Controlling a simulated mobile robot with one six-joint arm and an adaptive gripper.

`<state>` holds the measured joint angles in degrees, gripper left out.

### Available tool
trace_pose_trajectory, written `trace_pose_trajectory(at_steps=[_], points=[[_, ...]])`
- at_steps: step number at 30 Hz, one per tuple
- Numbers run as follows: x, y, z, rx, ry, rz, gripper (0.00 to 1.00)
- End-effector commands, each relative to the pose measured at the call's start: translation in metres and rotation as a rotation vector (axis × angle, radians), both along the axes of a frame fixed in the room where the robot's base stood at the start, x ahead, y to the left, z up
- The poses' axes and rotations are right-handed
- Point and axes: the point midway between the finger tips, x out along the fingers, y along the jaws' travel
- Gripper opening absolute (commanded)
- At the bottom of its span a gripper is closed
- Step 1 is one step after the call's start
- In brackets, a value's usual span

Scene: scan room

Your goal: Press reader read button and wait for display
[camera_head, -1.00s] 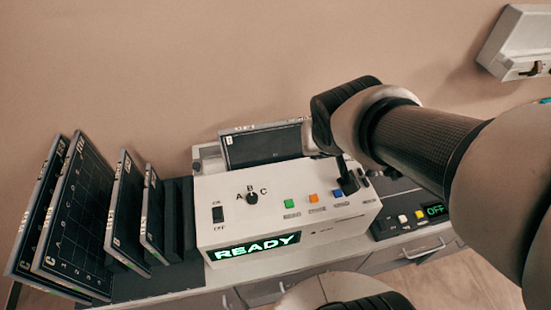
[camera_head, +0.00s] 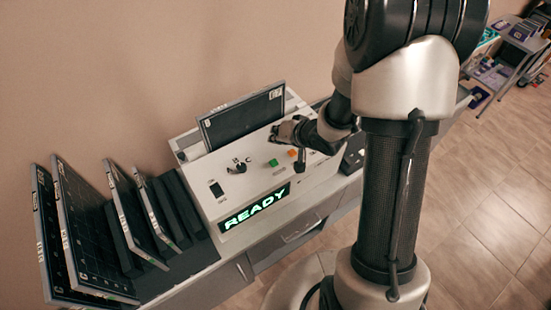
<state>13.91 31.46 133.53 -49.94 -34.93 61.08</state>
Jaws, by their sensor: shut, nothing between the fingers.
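The white reader (camera_head: 236,182) stands on the counter, and its lit display (camera_head: 256,206) shows READY in green. On its top are an on/off switch (camera_head: 216,189), a dial (camera_head: 238,167), a green button (camera_head: 273,162) and an orange button (camera_head: 293,152). The small labels under the buttons are too small to read. My wrist and arm hide the panel's right part.
A dark plate (camera_head: 243,119) stands upright at the back of the reader. Several dark cassettes (camera_head: 85,230) lean in a rack on the left. Drawers (camera_head: 298,228) are below the counter. A cart (camera_head: 510,58) with items stands far right, with open tiled floor before it.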

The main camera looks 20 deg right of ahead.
Motion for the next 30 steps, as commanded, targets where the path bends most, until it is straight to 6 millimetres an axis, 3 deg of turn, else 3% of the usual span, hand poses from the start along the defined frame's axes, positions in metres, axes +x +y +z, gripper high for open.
trace_pose_trajectory(at_steps=[14,30], points=[[0.0,0.0,-0.005,0.0,0.0,0.0,0.0],[0.0,-0.001,-0.066,-0.002,0.0,-0.001,0.0]])
